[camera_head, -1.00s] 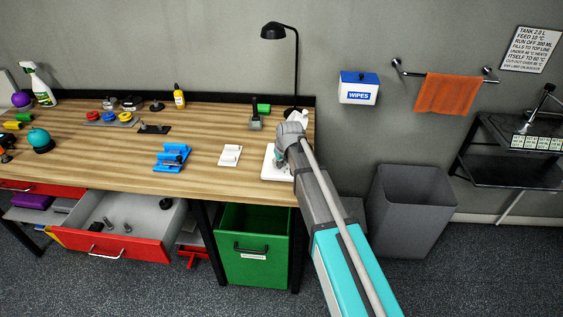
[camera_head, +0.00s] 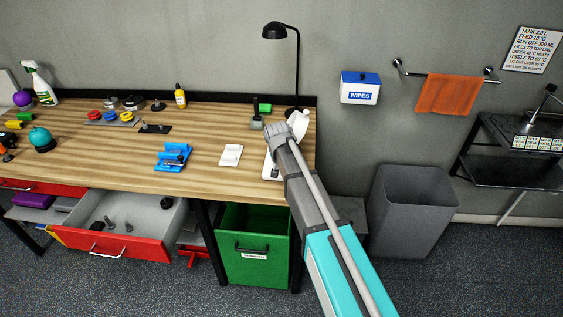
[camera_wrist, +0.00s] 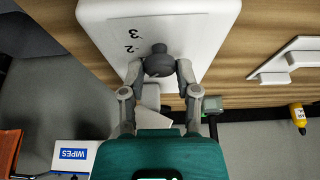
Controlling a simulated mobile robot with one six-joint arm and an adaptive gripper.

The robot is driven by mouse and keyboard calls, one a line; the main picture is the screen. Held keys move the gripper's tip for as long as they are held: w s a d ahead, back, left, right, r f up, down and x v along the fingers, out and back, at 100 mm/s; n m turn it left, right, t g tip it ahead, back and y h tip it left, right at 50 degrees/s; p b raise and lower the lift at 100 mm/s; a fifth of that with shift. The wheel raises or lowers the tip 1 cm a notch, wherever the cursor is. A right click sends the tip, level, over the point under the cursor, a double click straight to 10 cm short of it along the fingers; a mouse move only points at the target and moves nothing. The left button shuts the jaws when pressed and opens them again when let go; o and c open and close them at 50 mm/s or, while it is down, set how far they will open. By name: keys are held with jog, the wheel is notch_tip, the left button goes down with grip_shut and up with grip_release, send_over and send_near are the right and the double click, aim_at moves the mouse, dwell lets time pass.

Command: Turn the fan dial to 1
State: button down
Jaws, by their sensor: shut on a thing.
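The fan dial (camera_wrist: 160,58) is a dark round knob on a white panel (camera_wrist: 196,24) in the wrist view. The printed marks 2 and 3 show beside it; a 1 cannot be made out. My gripper (camera_wrist: 159,69) is shut on the dial, with one finger at each side of it. In the head view the white base (camera_head: 268,166) is at the right end of the bench, mostly behind my arm. A white upright part (camera_head: 299,121) shows just behind my wrist. My fingers and the dial are hidden there.
A black desk lamp (camera_head: 297,65) stands close behind the gripper. A white switch plate (camera_head: 230,155) and a blue fixture (camera_head: 172,156) are to the left on the bench. A white wipes box (camera_head: 359,88) is on the wall to the right.

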jog(key=shift+c, duration=1.7)
grip_release()
jog(key=shift+w, duration=0.1)
jog(key=shift+s, duration=0.2)
